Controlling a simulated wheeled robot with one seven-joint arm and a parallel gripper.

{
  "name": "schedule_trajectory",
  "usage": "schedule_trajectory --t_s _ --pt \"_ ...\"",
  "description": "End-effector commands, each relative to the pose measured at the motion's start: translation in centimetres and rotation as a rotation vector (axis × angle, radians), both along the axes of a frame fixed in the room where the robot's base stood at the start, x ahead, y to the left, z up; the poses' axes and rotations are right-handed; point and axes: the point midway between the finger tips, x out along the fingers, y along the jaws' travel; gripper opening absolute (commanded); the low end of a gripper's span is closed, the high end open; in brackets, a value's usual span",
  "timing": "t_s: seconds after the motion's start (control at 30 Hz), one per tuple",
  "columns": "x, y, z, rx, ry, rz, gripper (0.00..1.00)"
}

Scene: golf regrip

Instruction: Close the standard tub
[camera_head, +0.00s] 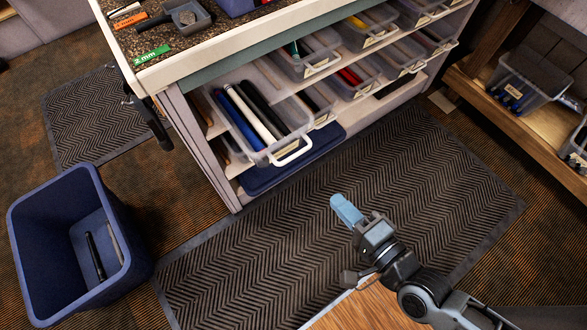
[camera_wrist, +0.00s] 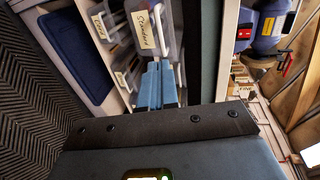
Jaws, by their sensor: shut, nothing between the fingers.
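The standard tub, a clear bin with a white front handle, shows in the head view (camera_head: 262,152). It is pulled well out of the cabinet and holds several black, blue and white grips. Its label cannot be read there. In the wrist view a label reading "Standard" is on the tub front (camera_wrist: 147,30), just beyond my fingers. My gripper (camera_head: 346,210) has light blue fingers, shut and empty, over the floor mat in front of the cabinet. The fingers also show in the wrist view (camera_wrist: 158,85). They look apart from the tub in the head view.
Other clear tubs (camera_head: 352,82) sit pushed in on the cabinet shelves. A navy tray (camera_head: 292,163) lies below the open tub. A blue bin (camera_head: 60,250) stands on the floor at left. A wooden shelf (camera_head: 510,120) is at right. The ribbed mat (camera_head: 230,270) is clear.

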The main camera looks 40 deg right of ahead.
Motion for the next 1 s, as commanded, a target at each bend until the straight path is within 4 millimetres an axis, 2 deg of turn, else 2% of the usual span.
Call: schedule_trajectory --t_s 0.6,0.8,1.0 --pt "10.4 0.0 -1.9 -0.004 0.0 0.001 0.0" --pt "12.3 0.0 -2.3 -0.005 0.0 0.001 0.0" --pt "12.9 0.0 -2.5 -0.005 0.001 0.001 0.0"
